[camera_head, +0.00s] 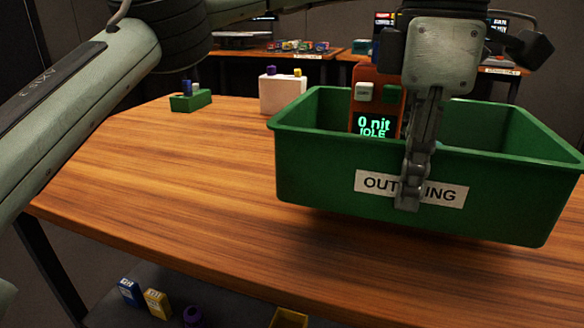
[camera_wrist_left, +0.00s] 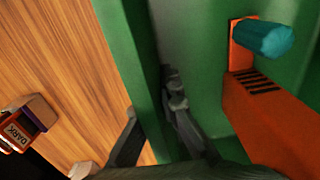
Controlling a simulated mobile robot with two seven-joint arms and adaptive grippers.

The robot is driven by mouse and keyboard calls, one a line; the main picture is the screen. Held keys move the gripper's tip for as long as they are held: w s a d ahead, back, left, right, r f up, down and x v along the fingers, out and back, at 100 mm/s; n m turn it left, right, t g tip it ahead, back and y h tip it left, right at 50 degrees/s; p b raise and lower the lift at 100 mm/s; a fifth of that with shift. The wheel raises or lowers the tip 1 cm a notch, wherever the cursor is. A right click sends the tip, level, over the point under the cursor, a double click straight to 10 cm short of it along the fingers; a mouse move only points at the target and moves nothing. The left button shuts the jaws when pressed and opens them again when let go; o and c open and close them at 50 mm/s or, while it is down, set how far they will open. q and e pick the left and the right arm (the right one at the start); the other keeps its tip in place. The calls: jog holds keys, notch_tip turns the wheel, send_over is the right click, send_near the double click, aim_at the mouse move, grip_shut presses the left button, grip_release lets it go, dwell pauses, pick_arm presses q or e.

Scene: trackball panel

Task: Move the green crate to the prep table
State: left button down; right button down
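The green crate (camera_head: 320,175) with an "OUTGOING" label is level over the wooden table, with a dark shadow under it. My right gripper (camera_head: 412,185) straddles its front wall in the head view, one finger over the label; the inner finger is hidden. In the left wrist view, my left gripper (camera_wrist_left: 155,125) has a finger on each side of a crate wall (camera_wrist_left: 140,60). The left fingers do not show in the head view. An orange device (camera_head: 375,85) reading "0 nit IDLE" is inside the crate; its teal knob (camera_wrist_left: 262,40) shows in the wrist view. Which table is the prep table is unclear.
The wooden table (camera_head: 150,180) is bare left of the crate. A small green bin (camera_head: 190,101) and a white box (camera_head: 283,93) stand toward its back. Labelled tables (camera_head: 295,55) are behind. Small boxes (camera_head: 157,303) lie below the front edge. A "DARK" box (camera_wrist_left: 18,130) shows outside the crate.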

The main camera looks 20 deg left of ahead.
aim_at(401, 222)
pick_arm(q)
jog(key=shift+s+d+f, duration=0.1)
jog(key=shift+s, duration=0.05)
pick_arm(e)
jog(key=shift+w+f, duration=0.15)
pick_arm(q)
jog(key=shift+f, duration=0.15)
pick_arm(e)
jog(key=shift+f, duration=0.1)
